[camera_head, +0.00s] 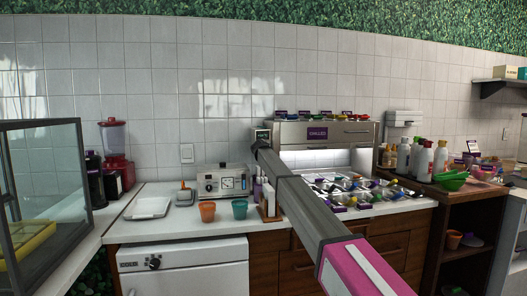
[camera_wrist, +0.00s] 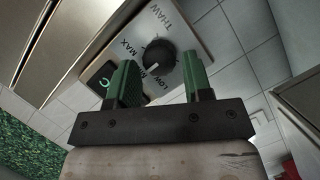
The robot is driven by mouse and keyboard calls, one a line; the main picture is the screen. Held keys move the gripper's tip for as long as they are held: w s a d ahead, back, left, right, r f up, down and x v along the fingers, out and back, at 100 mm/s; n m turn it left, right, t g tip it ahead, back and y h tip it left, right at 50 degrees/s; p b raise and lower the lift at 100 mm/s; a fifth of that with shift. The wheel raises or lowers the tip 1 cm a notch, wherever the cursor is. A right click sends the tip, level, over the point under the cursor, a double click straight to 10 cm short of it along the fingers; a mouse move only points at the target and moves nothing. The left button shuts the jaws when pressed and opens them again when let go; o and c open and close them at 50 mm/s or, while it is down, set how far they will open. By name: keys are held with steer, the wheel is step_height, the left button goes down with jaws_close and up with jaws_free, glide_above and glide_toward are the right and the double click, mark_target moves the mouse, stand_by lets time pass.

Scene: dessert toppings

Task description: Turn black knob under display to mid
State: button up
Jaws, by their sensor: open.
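In the wrist view the black knob (camera_wrist: 160,54) is round and sits on a light panel (camera_wrist: 185,22) printed with THAW, MAX and LOW; another label starting with M is partly hidden. A pale mark shows on the knob's lower-left side, towards the M label, but its exact setting is hard to tell. The dark display (camera_wrist: 104,82) with a green sign is beside it. My gripper (camera_wrist: 160,66) is open, its green fingers either side of the knob in the picture; contact cannot be told. In the head view the panel (camera_head: 262,135) is tiny, and my arm hides the knob.
The chilled topping cabinet (camera_head: 318,133) stands just right of the panel, with several topping trays in front. A tiled wall is behind.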

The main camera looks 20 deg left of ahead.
steer(key=v, duration=0.9)
steer(key=shift+s, duration=0.3)
